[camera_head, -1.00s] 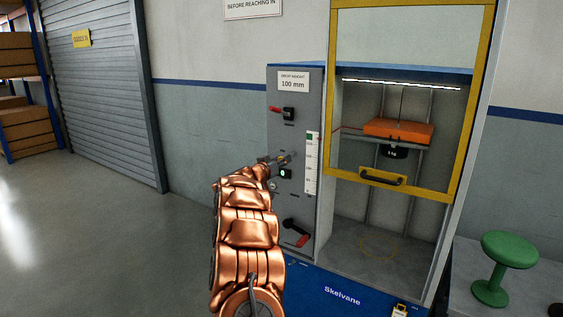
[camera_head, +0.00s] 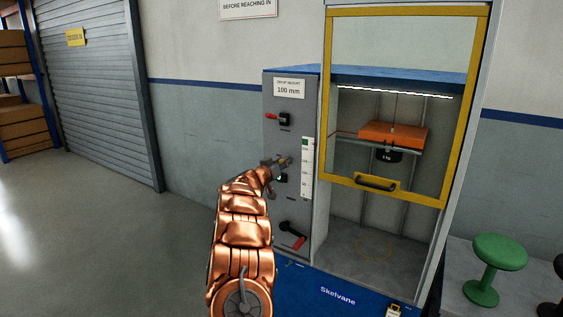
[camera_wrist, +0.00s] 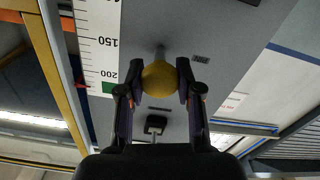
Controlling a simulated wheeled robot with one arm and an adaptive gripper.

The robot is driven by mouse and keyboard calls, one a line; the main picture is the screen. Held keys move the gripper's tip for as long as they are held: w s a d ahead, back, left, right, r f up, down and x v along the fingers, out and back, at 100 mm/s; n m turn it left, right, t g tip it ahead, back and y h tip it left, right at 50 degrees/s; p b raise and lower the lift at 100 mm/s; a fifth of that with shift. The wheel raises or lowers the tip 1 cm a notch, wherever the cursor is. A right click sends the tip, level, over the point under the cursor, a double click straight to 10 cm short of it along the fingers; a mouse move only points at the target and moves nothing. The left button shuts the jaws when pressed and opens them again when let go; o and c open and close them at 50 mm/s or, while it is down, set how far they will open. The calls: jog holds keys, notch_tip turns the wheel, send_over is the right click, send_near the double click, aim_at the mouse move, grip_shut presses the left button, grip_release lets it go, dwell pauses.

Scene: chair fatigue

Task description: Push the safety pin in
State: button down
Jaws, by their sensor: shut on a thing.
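The safety pin appears as a round yellow knob on a thin metal stem (camera_wrist: 160,78), which meets the grey control panel (camera_wrist: 225,45) in the wrist view. My gripper (camera_wrist: 158,85) is shut on the knob, one dark finger on each side. The stem runs from the knob to the panel; how deep it sits is hidden. In the head view my gripper (camera_head: 278,163) is at the panel (camera_head: 272,130), left of the height scale (camera_head: 307,168), and the knob is too small there to make out well.
A black switch with a red lever (camera_head: 283,118) is above my gripper, a red-handled crank (camera_head: 295,240) below. The yellow-framed guard (camera_head: 378,186) is to the right, with an orange carriage (camera_head: 393,133) behind it. A green stool (camera_head: 497,255) stands at right.

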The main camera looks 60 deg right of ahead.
jog(key=c, duration=0.7)
grip_release()
jog(key=shift+c, duration=0.2)
jog(key=a, duration=1.2)
jog(key=shift+s, duration=0.25)
jog(key=shift+w, duration=0.1)
